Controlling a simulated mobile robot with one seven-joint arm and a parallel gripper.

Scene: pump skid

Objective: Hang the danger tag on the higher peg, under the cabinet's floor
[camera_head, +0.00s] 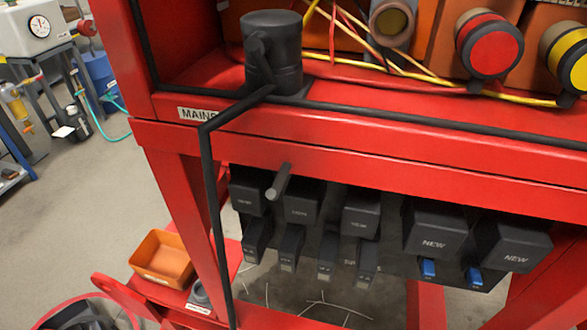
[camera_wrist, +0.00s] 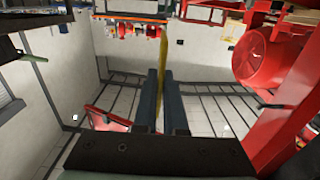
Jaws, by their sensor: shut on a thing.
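My gripper (camera_wrist: 163,80) shows only in the wrist view, its two dark fingers close together. They are shut on a thin yellow piece (camera_wrist: 163,48), seen nearly edge-on, which looks like the danger tag. Its face and any hole are not readable. In the head view the red cabinet (camera_head: 400,158) fills the upper part. One grey peg (camera_head: 278,182) sticks out under the cabinet's floor, at its front edge. A second peg cannot be made out. Neither my gripper nor the tag shows in the head view, so their distance from the peg cannot be told.
Black boxes (camera_head: 433,230), some marked NEW, sit under the cabinet behind and right of the peg. A black bar (camera_head: 213,200) runs down left of it. A black switch (camera_head: 272,60) stands on the cabinet floor. An orange bin (camera_head: 160,258) sits low left.

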